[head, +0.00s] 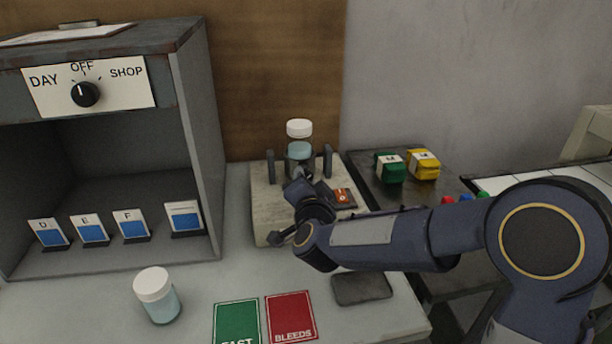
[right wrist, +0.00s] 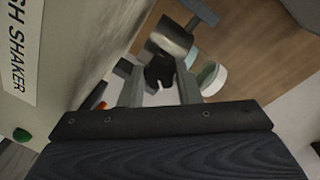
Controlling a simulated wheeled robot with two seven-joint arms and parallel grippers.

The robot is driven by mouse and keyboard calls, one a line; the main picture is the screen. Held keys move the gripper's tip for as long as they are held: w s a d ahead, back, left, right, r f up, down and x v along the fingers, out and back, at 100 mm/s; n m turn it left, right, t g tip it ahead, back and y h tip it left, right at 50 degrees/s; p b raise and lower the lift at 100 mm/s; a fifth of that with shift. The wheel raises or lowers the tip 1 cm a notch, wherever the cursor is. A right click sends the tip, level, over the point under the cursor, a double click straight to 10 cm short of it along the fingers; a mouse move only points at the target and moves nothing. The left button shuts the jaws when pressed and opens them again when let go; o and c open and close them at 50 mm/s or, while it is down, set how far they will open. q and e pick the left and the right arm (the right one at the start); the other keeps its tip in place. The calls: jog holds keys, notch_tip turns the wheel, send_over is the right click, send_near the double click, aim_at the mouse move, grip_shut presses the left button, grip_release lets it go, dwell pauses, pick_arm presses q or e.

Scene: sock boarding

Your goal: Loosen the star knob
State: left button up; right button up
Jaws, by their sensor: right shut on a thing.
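The star knob (right wrist: 160,72) is the dark piece between the fingers of my right gripper (right wrist: 158,88) in the right wrist view. The fingers are shut on it, one on each side. In the head view my right gripper (head: 299,188) reaches the front of the shaker (head: 262,215), just below the clamped jar, and hides the knob. The jar (head: 299,150), with a white lid and pale blue liquid, stands upright in a dark holder between two posts. The shaker's lettered side (right wrist: 60,60) fills the left of the right wrist view. My left gripper is not in view.
A second white-lidded jar (head: 156,295) stands on the bench at front left. Green (head: 237,324) and red (head: 291,316) cards lie near the front edge. A grey cabinet (head: 200,130) rises at left. Green (head: 389,168) and yellow (head: 423,164) blocks sit on a dark tray behind my arm.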

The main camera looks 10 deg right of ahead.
jog(key=n+p, duration=0.1)
jog(key=n, duration=0.3)
jog(key=shift+n+t+h+p, duration=0.3)
jog(key=shift+n+h+p, duration=0.1)
jog(key=shift+n, duration=0.9)
jog(key=o, duration=1)
jog(key=shift+c, duration=0.2)
jog(key=shift+s, duration=0.1)
jog(key=s, duration=0.7)
jog(key=shift+s+a, duration=0.3)
jog(key=shift+a, duration=0.15)
